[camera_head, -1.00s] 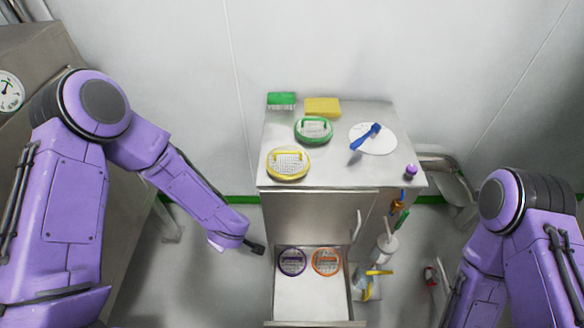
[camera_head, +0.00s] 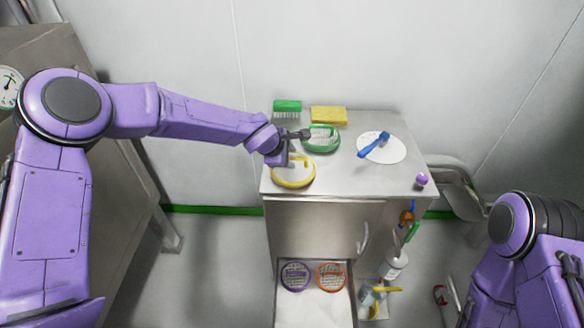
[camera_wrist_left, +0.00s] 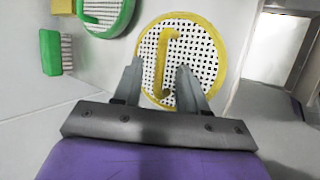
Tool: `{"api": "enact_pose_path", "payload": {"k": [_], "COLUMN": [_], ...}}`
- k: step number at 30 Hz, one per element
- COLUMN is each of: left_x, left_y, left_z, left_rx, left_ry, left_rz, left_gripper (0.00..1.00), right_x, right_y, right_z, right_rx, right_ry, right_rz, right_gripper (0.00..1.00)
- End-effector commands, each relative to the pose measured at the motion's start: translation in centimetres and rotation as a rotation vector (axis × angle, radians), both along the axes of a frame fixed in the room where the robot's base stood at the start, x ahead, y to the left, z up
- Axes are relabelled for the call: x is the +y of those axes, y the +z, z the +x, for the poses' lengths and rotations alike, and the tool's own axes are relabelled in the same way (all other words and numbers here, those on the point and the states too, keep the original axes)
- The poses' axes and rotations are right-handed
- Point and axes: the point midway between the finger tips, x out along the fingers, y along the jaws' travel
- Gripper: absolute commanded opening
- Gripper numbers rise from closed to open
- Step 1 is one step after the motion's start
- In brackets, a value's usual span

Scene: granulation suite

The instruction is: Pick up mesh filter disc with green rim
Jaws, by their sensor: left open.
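The mesh filter disc with green rim (camera_head: 321,140) lies on the cabinet top, behind the yellow-rimmed disc. It also shows in the left wrist view (camera_wrist_left: 124,20), cut off by the top edge. My left gripper (camera_head: 302,134) is open and empty, above the cabinet top beside the green-rimmed disc and over the yellow one. In the left wrist view its two fingers (camera_wrist_left: 160,78) overlap the yellow-rimmed disc (camera_wrist_left: 196,48) and its yellow handle; I cannot tell whether they touch. My right arm shows at the right, but its gripper is out of view.
A green brush (camera_head: 287,108) and a yellow sponge (camera_head: 329,115) lie at the back. A blue tool (camera_head: 373,145) rests on a white round disc (camera_head: 394,151), with a purple knob (camera_head: 421,180) at right. Below, an open drawer holds purple-rimmed (camera_head: 295,277) and orange-rimmed (camera_head: 331,277) discs.

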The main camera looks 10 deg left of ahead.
Motion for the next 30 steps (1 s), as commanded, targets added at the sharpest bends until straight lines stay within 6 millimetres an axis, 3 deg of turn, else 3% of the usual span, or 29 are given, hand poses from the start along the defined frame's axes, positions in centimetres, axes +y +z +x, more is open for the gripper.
{"api": "enact_pose_path", "payload": {"k": [3,9,10,13,14,25,30], "left_x": [-0.4,-0.4,-0.4,-0.4,-0.4,-0.4,-0.4], "left_y": [-1.1,-1.3,-1.2,-1.3,-1.2,-1.1,0.7], "left_z": [0.7,0.8,0.8,0.8,0.8,0.8,0.8], "left_rx": [0.001,0.000,0.000,0.000,0.001,0.001,0.001], "left_ry": [-0.001,0.000,0.000,0.001,0.000,0.001,0.002], "left_rz": [0.001,-0.001,-0.001,-0.001,0.000,-0.001,-0.002], "left_gripper": [0.42,0.42,0.39,0.06,0.00,0.00,0.00], "right_x": [0.0,0.0,0.0,0.0,0.0,0.0,0.0], "right_y": [0.2,0.2,0.2,0.2,0.2,0.2,0.3], "right_z": [0.0,0.0,0.0,0.0,0.0,0.0,0.0], "right_rx": [0.000,0.000,0.000,0.000,0.000,0.000,0.000], "right_ry": [0.000,0.000,0.000,0.000,0.000,0.000,0.000], "right_rz": [0.000,0.000,0.000,0.000,0.000,0.000,0.000], "right_gripper": [0.25,0.25,0.25,0.25,0.25,0.25,0.25]}}
